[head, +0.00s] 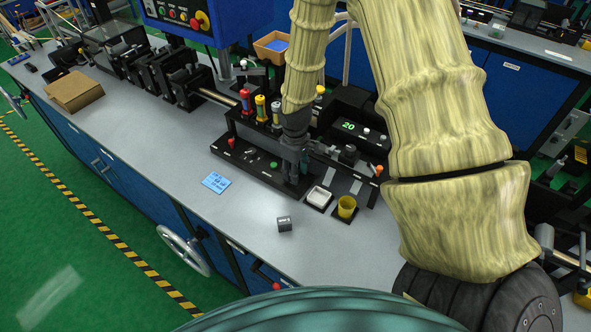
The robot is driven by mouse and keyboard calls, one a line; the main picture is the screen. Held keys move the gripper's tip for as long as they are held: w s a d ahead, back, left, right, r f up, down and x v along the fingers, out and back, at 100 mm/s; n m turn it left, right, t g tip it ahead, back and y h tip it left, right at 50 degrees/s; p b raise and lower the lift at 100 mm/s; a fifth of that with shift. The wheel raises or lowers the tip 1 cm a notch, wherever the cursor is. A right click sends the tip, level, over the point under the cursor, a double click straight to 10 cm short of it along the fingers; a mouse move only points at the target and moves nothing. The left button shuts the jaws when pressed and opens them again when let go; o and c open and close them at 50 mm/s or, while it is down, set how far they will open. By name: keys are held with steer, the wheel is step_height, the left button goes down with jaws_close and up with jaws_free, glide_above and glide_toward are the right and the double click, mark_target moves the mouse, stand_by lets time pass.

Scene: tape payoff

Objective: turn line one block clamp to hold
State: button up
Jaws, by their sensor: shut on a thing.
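My arm, in a pale ribbed cover, reaches down to a black fixture (245,155) on the grey bench. My gripper (298,178) is low at the right part of this fixture and is shut on a small part there, which looks like the line one block clamp. The gripper hides most of that part, so I cannot tell which way it is turned. A red knob (231,142) and a small green piece (274,165) show on the fixture's base, left of my gripper.
Red (245,100) and yellow (261,108) upright cylinders stand behind the fixture. A blue note (216,182) lies left. A cardboard box (73,91) stands far left. The front bench is mostly clear.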

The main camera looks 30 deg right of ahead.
stand_by(0.3)
steer(key=o, duration=1)
